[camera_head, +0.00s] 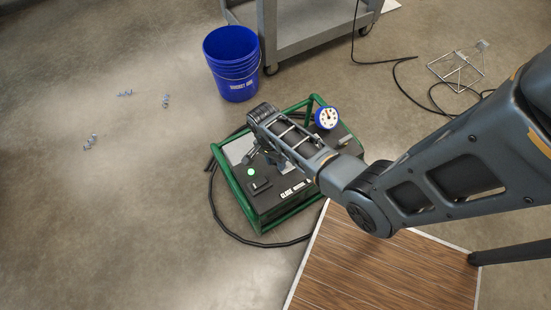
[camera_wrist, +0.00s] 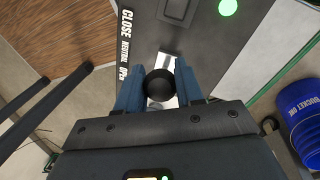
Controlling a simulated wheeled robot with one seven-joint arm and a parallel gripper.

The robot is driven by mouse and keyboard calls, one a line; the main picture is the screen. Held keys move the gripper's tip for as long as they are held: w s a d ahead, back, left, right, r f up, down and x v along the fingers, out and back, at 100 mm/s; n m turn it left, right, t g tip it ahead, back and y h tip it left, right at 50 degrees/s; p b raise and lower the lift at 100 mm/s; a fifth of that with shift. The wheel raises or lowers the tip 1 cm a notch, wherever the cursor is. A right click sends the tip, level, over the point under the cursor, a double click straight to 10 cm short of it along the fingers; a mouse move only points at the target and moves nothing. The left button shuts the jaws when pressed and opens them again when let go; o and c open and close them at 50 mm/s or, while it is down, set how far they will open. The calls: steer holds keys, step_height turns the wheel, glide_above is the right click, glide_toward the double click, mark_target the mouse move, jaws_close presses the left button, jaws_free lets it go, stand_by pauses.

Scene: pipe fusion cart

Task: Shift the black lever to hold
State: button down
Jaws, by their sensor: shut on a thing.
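The black lever's round knob (camera_wrist: 160,84) sits between the two blue fingers of my gripper (camera_wrist: 160,92) in the wrist view. My gripper is shut on it. The knob stands over a pale slotted plate on the dark panel (camera_wrist: 205,30) of a green-framed unit. Printed words beside the lever read CLOSE, NEUTRAL and a partly hidden word starting OP. I see no label reading hold. In the head view my gripper (camera_head: 264,157) is above the panel of the unit (camera_head: 262,211); my arm hides the lever there.
A green lit button (camera_head: 251,172), a black switch (camera_head: 260,186) and a round gauge (camera_head: 327,118) are on the unit. A blue bucket (camera_head: 232,64) and a grey cart (camera_head: 316,35) stand behind. A wooden board (camera_head: 385,270) lies in front. Black hose lies around the unit.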

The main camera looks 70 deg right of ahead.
steer(key=shift+s+d+r, duration=0.2)
steer(key=shift+r, duration=0.05)
steer(key=d+t+y+p, duration=0.1)
steer(key=s+d+y+p, duration=0.1)
steer(key=shift+s+d+r+t+y, duration=0.1)
steer(key=shift+s+r+t+y, duration=0.05)
steer(key=shift+r+t+y, duration=0.2)
steer(key=shift+s+d+t+y, duration=0.55)
steer(key=shift+d+y, duration=0.1)
steer(key=shift+y, duration=0.1)
steer(key=c, duration=0.8)
jaws_free()
steer(key=shift+p+v, duration=0.4)
steer(key=shift+v, duration=3.45)
